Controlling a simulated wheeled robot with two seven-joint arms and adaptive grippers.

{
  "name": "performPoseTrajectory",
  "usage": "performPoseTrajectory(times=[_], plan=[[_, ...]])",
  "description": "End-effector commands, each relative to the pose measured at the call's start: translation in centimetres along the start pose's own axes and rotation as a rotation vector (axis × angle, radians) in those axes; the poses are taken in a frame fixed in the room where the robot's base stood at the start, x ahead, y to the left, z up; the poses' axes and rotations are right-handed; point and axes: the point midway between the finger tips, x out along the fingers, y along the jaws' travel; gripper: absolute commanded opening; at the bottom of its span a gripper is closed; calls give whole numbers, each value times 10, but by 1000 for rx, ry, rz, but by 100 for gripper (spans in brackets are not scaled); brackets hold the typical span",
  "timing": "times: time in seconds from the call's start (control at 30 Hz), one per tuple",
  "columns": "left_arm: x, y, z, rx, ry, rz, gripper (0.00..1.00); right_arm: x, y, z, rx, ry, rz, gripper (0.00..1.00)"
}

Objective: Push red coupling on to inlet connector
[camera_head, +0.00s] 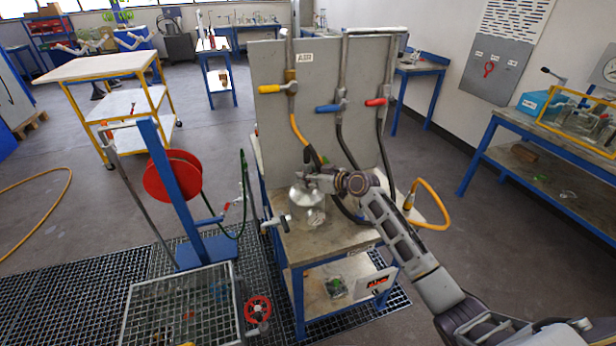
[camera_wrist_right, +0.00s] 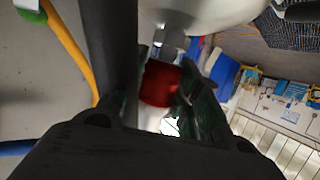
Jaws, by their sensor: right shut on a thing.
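The red coupling (camera_wrist_right: 158,84) shows in the right wrist view between the fingers of my right gripper (camera_wrist_right: 160,95), which is shut on it. A grey metal stub (camera_wrist_right: 170,46), possibly the inlet connector, lies just beyond the coupling, by the pale vessel; I cannot tell whether they touch. In the head view my right gripper (camera_head: 312,177) is at the top of the silver vessel (camera_head: 308,203) on the bench, and hides the coupling and the connector. My left gripper is not in view.
A grey panel (camera_head: 325,95) marked AIR stands behind the vessel, with yellow, blue and red valve handles. A yellow hose (camera_head: 299,130) and black hoses hang close to my right gripper. A red hose reel (camera_head: 172,176) stands left of the bench (camera_head: 325,243).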

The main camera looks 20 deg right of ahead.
Motion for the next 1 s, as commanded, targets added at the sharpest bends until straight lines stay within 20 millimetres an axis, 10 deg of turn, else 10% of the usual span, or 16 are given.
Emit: performPoseTrajectory(times=[0.93, 0.97, 1.0], plan=[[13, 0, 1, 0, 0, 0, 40, 5, 0, 14, 0, 0, -1, 0], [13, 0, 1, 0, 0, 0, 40, 5, 0, 14, 0, 0, -1, 34], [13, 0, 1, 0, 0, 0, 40, 5, 0, 15, 0, -1, -1, 39]])
